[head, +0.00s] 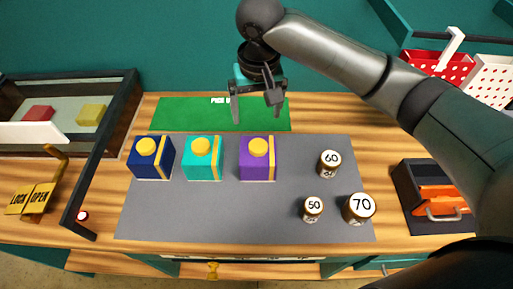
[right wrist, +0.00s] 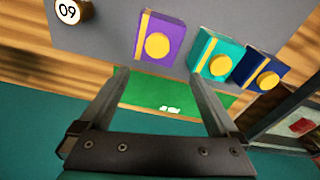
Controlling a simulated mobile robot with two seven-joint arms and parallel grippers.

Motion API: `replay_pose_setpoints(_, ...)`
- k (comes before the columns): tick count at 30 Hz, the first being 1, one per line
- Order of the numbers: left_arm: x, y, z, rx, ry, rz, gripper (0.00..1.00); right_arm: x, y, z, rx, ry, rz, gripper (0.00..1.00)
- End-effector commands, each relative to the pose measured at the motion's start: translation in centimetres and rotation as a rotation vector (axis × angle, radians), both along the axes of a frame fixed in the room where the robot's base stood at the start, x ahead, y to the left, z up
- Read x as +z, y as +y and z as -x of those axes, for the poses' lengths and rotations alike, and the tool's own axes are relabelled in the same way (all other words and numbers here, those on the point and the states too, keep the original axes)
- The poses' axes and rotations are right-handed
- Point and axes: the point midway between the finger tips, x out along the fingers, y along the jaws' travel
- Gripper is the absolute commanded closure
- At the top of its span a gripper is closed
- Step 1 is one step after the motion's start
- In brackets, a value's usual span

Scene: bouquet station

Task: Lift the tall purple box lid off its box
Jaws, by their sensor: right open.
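The purple box (head: 257,165) stands on the grey mat, with a yellow round knob (head: 258,146) on its lid and a yellow stripe down one side. The lid appears to sit on the box. The purple box also shows in the right wrist view (right wrist: 150,32), beyond my fingers. My right gripper (head: 254,110) is open and empty, above the green mat behind the purple box and apart from it. Its two fingers also show in the right wrist view (right wrist: 162,85). My left gripper is in neither view.
A teal box (head: 200,165) and a navy box (head: 148,165), both with yellow knobs, stand left of the purple box on the grey mat (head: 240,215). Several numbered jars (head: 329,164) stand to the right. The green mat (head: 185,113) lies behind. A dark-framed case (head: 70,125) is at left.

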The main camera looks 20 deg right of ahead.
Motion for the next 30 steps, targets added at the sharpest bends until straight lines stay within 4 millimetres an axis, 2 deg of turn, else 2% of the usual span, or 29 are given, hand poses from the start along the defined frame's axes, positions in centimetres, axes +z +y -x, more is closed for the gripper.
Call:
replay_pose_setpoints(1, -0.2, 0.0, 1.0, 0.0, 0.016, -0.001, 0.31, -1.4, -0.1, 0.0, -0.002, 0.005, 0.001, 0.04)
replay_pose_setpoints(4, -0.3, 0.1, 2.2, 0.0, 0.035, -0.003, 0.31, -3.5, -0.1, -0.3, -0.001, 0.004, 0.002, 0.04)
replay_pose_setpoints(9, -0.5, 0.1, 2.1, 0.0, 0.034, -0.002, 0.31, -6.3, -0.2, -0.7, -0.001, 0.002, 0.002, 0.04)
replay_pose_setpoints(18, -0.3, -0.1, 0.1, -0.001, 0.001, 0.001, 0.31, -8.7, -0.4, -0.7, 0.0, 0.002, 0.002, 0.04)
replay_pose_setpoints(24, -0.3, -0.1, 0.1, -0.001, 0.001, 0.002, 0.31, -11.7, -0.7, -0.7, -0.001, 0.002, 0.002, 0.04)
replay_pose_setpoints(30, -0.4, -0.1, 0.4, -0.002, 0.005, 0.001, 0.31, -12.7, -0.7, -0.8, 0.001, -0.001, 0.001, 0.04)
